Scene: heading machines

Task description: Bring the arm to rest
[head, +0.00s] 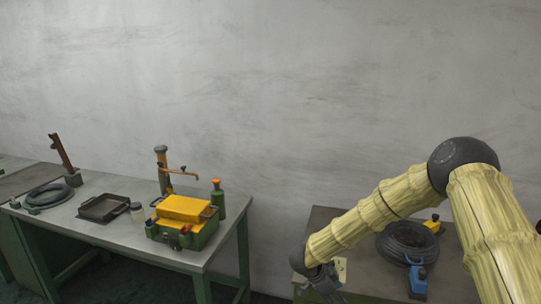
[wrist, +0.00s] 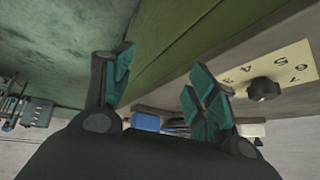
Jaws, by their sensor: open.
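My arm reaches in from the right in the head view, bent at a dark elbow joint. My gripper (head: 325,282) hangs low at the bottom of the head view, at the left edge of the right-hand table. In the wrist view my gripper (wrist: 160,88) shows its teal finger pads spread apart, with nothing between them. The fingers are close to a green and grey surface edge; I cannot tell whether they touch it.
The right-hand table (head: 325,220) bears a black cable coil (head: 405,242) and a blue tool (head: 418,278). The left table (head: 95,226) holds a yellow-topped green box (head: 186,208), a black tray (head: 103,208) and a green bottle (head: 218,200). A numbered plate with a black knob (wrist: 263,89) is near my fingers.

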